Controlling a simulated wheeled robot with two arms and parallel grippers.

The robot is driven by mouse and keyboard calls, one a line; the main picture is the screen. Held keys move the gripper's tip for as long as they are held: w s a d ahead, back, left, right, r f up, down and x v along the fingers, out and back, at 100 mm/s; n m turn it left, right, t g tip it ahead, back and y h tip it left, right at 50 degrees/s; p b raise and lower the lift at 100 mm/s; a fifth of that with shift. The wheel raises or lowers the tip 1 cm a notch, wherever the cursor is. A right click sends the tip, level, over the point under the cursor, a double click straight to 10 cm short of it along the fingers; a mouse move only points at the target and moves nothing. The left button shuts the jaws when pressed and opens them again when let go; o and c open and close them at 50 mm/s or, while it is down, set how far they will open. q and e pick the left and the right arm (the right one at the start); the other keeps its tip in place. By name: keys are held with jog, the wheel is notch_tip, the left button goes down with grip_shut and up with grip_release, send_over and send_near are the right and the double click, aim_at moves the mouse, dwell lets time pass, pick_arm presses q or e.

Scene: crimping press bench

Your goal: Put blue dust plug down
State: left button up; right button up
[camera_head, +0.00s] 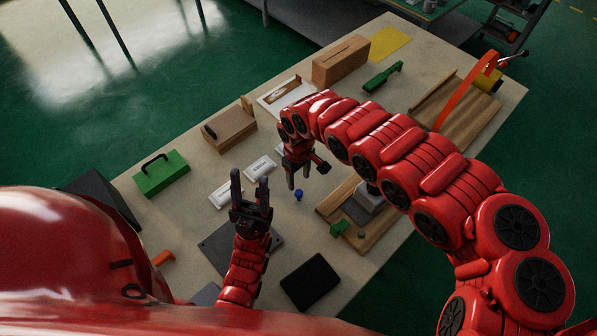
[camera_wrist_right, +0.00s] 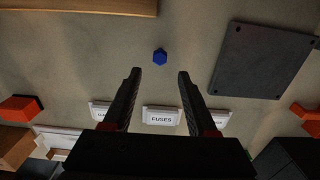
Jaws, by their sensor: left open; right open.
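The blue dust plug (camera_head: 298,195) rests on the bench top, beside the wooden fixture. It also shows in the right wrist view (camera_wrist_right: 159,56), beyond my fingertips and centred between them. My right gripper (camera_head: 298,179) points down just behind the plug in the head view. Its fingers (camera_wrist_right: 159,73) are apart with nothing between them. The plug looks clear of both fingers. My left gripper (camera_head: 250,178) is to the left, its two fingers spread and empty, above the bench near a dark grey plate (camera_head: 221,243).
White labelled bins, one marked FUSES (camera_wrist_right: 161,116), lie left of the plug. A wooden fixture (camera_head: 371,238) with a grey block stands to its right. A black pad (camera_head: 310,281) lies near the front.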

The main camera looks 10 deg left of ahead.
notch_tip(320, 180, up, 3)
jog(key=shift+r, duration=0.2)
dwell(0.5)
